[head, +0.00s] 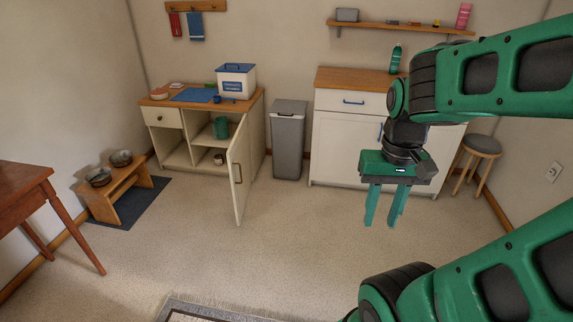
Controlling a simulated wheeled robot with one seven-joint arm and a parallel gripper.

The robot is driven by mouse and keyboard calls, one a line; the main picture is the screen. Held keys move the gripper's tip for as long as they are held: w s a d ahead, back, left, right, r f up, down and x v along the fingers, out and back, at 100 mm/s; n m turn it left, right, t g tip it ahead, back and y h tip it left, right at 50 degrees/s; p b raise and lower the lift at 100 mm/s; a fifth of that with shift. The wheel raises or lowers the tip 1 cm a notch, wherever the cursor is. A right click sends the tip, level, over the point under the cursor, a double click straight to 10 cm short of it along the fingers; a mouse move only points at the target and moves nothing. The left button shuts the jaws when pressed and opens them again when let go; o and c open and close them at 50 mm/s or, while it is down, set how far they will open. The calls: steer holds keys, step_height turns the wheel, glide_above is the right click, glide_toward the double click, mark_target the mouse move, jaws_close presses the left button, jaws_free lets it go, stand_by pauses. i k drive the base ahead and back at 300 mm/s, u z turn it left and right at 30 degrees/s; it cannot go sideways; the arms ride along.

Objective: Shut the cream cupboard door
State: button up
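The cream cupboard door (240,170) stands wide open on the right side of the low cupboard (257,128) with a wooden top. It swings out toward the room and has a dark upright handle. Inside the cupboard are shelves with a green jug (221,128) and a small brown and white item (219,159). My gripper (383,224) points down in the air to the right of the door, well apart from it. Its two green fingers are spread, with nothing between them.
A grey bin (288,140) stands right of the cupboard, near the door. A white cabinet (335,145) is behind my gripper, with a stool (478,147) to its right. A low bench with bowls (128,187) stands left. The floor (250,255) before the door is clear.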

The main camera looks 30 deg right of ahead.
mark_target(238, 154)
steer(key=z, duration=0.4)
steer(key=i, duration=1.9)
steer(key=u, duration=0.3)
